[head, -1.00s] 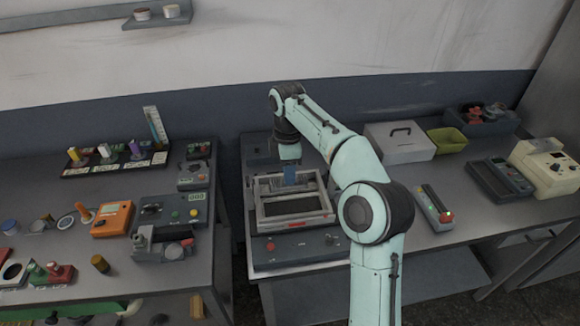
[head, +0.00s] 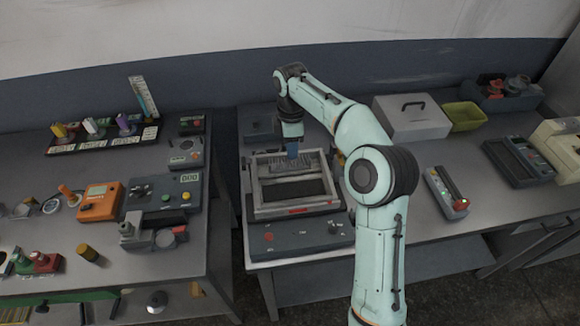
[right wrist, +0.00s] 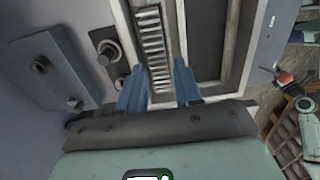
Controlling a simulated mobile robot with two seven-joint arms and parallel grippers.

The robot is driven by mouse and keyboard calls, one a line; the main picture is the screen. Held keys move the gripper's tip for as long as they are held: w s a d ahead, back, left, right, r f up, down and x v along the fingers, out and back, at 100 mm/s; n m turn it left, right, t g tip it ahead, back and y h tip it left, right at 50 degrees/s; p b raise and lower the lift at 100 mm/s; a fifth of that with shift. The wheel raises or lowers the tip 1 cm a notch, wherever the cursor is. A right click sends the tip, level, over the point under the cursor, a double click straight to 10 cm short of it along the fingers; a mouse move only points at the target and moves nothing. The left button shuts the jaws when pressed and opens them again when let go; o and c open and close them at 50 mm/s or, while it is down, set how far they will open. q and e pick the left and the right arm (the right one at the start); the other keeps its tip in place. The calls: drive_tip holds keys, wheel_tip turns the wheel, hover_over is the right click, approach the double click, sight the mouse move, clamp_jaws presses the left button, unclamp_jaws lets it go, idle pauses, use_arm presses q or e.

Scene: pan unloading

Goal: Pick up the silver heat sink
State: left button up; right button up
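The silver heat sink (right wrist: 153,45) is a ribbed strip inside a framed fixture, clear in the right wrist view. In the head view the heat sink (head: 310,161) shows small in the rear part of the light-framed fixture (head: 262,213). My right gripper (right wrist: 160,85) is open, with its two blue fingers apart on either side of the strip's near end in the picture. I cannot tell whether they touch it. In the head view the right gripper (head: 292,150) points down over the fixture's rear edge. My left gripper is not in view.
A grey lidded box (head: 412,124) and a yellow-green bin (head: 464,116) stand to the right at the back. The left bench holds an orange meter (head: 100,202) and several small parts. A gap separates the benches.

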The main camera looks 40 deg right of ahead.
sight(289, 165)
drive_tip(key=shift+w+a+f, duration=0.15)
drive_tip(key=shift+w+f, duration=0.15)
drive_tip(key=shift+f, duration=0.5)
wheel_tip(289, 165, down, 4)
drive_tip(key=shift+w+a+f+b, duration=0.1)
drive_tip(key=shift+w+a+b, duration=0.05)
drive_tip(key=shift+b, duration=0.3)
clamp_jaws()
